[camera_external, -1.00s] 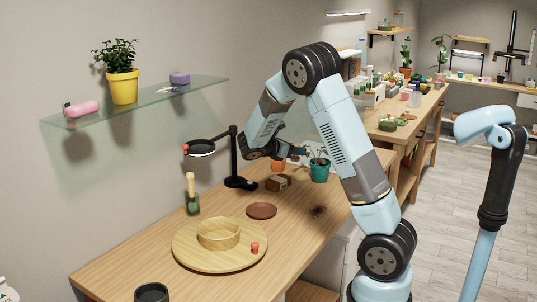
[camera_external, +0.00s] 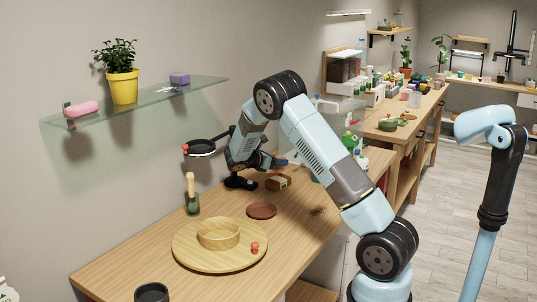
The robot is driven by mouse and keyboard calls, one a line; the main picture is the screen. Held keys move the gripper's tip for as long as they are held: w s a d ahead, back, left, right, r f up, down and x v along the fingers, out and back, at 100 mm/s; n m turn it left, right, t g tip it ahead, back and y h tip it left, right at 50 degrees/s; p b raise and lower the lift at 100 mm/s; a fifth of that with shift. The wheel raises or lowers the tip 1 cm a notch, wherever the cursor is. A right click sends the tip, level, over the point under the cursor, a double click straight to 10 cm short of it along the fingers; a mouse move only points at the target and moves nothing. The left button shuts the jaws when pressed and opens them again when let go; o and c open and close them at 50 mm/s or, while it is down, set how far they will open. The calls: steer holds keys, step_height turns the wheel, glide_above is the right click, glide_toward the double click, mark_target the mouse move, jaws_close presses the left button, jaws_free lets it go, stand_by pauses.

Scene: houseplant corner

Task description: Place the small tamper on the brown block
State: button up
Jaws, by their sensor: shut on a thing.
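The brown block (camera_external: 276,184) lies on the wooden bench, just right of the black stand's foot. My gripper (camera_external: 281,163) is low over the bench, just above and behind the block in the picture. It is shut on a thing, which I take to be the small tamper. The held thing is too small and dark to make out, so I cannot tell its tilt or whether it touches the block.
A black stand with a ring (camera_external: 201,147) rises beside my wrist. A brown saucer (camera_external: 262,211), a green jar with a wooden-handled tool (camera_external: 191,182) and a round wooden tray (camera_external: 192,257) stand nearer. The bench between saucer and right edge is mostly clear.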

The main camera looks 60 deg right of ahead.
mark_target(276, 168)
steer(key=shift+f, duration=1.6)
steer(key=shift+f, duration=0.1)
steer(key=o, duration=1)
steer(key=shift+v, duration=2.75)
